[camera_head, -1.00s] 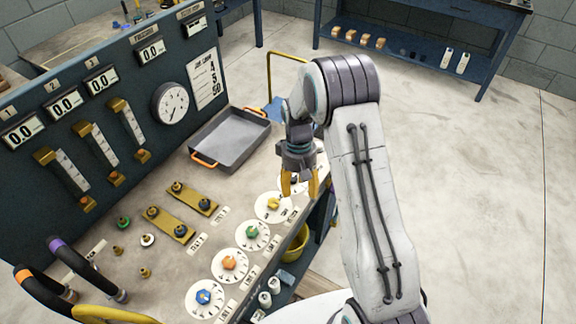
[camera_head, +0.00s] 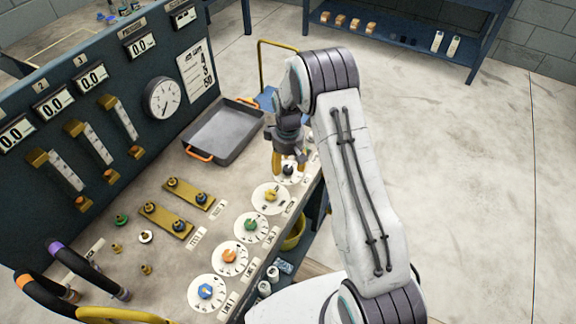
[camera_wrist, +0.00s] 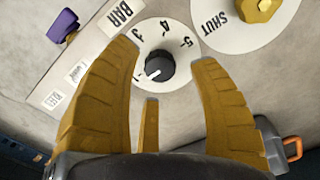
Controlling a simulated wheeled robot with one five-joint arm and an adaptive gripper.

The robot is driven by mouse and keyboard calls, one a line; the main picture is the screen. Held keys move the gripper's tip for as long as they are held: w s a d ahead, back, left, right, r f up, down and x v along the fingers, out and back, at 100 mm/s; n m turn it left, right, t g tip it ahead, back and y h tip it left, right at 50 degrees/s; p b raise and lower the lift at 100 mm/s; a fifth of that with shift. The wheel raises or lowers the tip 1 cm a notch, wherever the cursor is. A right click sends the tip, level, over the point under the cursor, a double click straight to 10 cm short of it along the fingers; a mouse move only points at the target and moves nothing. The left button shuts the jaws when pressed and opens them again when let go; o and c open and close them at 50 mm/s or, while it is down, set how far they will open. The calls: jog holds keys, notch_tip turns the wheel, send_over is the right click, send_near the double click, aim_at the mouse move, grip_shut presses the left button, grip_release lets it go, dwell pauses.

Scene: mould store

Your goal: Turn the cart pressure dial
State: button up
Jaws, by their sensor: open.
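The pressure dial, a black knob (camera_wrist: 160,66) with a white pointer, sits on a round white face (camera_wrist: 176,27) numbered 1 to 5 with a BAR label (camera_wrist: 120,13) beside it. The pointer is turned toward the lower left, near the 1. In the head view the knob (camera_head: 288,169) is the far one in the row along the cart's front edge. My gripper (camera_head: 289,163) is above it, pointing down. In the wrist view my gripper (camera_wrist: 168,58) is open, its yellow fingers spread on either side of the knob with gaps showing. I cannot tell its exact height over the knob.
Beside the dial is a yellow knob (camera_head: 270,195) on a face marked SHUT. Green (camera_head: 250,225), orange (camera_head: 229,256) and blue (camera_head: 205,291) knobs follow nearer. A grey tray (camera_head: 222,133) stands behind my gripper, and a round gauge (camera_head: 162,97) is on the panel.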

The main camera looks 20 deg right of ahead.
jog(key=shift+f, duration=1.05)
jog(key=shift+c, duration=0.2)
grip_shut()
